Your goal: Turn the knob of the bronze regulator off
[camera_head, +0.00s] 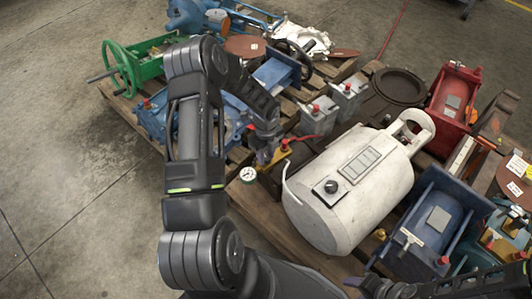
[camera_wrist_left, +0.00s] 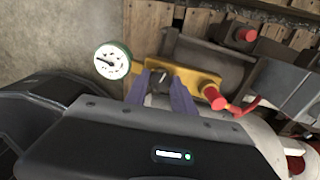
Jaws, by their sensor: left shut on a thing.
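The bronze regulator (camera_wrist_left: 207,80) is a gold-coloured body with a red-tipped fitting on its right. Its white-faced round gauge (camera_wrist_left: 112,60) is on the left. In the head view the regulator (camera_head: 286,147) is small, and its gauge (camera_head: 248,174) shows below my gripper. My left gripper (camera_wrist_left: 162,84) has purple fingers shut on the dark knob (camera_wrist_left: 160,79) at the regulator's front; the fingers hide part of the knob. In the head view the left gripper (camera_head: 265,153) reaches down to the regulator from above.
A white tank (camera_head: 335,215) lies right of the regulator, close to the gripper. Grey blocks with red caps (camera_head: 348,93) stand behind it. A blue casting (camera_head: 160,117), a green frame (camera_head: 150,60) and a blue vise-like part (camera_head: 430,220) crowd the wooden pallets. Concrete floor (camera_head: 70,190) is clear at left.

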